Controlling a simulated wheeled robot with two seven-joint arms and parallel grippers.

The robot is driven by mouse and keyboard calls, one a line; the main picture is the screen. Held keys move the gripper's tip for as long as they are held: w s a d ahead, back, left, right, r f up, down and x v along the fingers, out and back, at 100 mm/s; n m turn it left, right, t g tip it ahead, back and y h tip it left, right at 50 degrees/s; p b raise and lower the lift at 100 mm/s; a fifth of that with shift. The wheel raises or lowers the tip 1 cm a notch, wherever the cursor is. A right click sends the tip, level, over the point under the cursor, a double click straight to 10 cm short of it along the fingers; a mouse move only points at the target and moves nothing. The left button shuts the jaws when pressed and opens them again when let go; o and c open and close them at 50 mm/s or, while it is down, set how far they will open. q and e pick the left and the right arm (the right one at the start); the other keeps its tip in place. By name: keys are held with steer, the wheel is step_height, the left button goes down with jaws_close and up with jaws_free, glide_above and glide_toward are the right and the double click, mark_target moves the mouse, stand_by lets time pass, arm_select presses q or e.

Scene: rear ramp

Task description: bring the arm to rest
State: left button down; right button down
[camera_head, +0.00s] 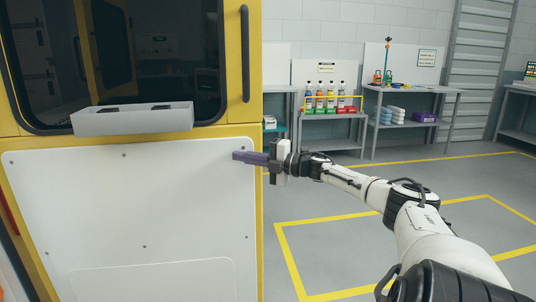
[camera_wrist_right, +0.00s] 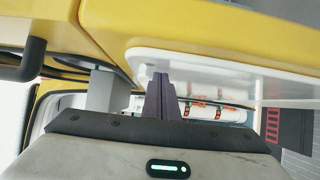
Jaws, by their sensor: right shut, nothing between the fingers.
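My right arm comes in from the right of the head view, stretched toward the yellow vehicle door. My right gripper (camera_head: 240,157) is shut and empty, its purple-grey fingers pointing left in front of the door's white panel (camera_head: 130,210), near its upper right corner. In the right wrist view the fingers (camera_wrist_right: 162,90) are together, with the white panel edge and yellow frame close by. I cannot tell whether they touch the panel. My left arm and gripper are not in view.
The yellow door (camera_head: 250,120) carries a black handle (camera_head: 245,55) and a grey tray (camera_head: 132,118). Shelves with bottles (camera_head: 330,98) and a grey table (camera_head: 440,91) stand at the back wall. The floor with yellow lines (camera_head: 400,235) is clear right of the door.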

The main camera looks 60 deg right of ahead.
steer(key=s+d+p, duration=0.1)
steer(key=s+d, duration=0.2)
steer(key=s, duration=0.2)
steer(key=shift+s+d, duration=0.15)
steer(key=shift+d, duration=0.1)
